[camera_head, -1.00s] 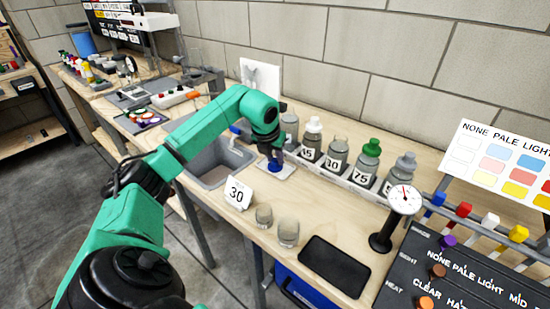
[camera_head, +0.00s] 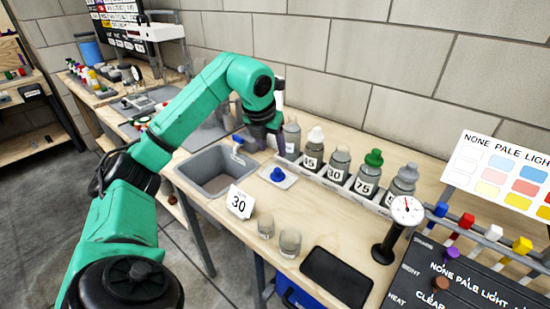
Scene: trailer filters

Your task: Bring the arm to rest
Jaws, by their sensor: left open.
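My left arm, green with black joints, comes in from the left and arches over the bench. My left gripper (camera_head: 264,142) points down behind the grey sink, near the left end of the bottle rack. It is open, with nothing seen between its fingers. A blue-knobbed piece (camera_head: 278,174) sits on a small white plate (camera_head: 284,183) on the bench, apart from the gripper and in front of it. My right gripper is not in view.
A rack (camera_head: 338,183) of numbered bottles runs along the wall side. The sink (camera_head: 205,181), a "30" card (camera_head: 240,202), two glasses (camera_head: 290,242), a black pad (camera_head: 337,277) and a dial gauge (camera_head: 406,211) are nearby.

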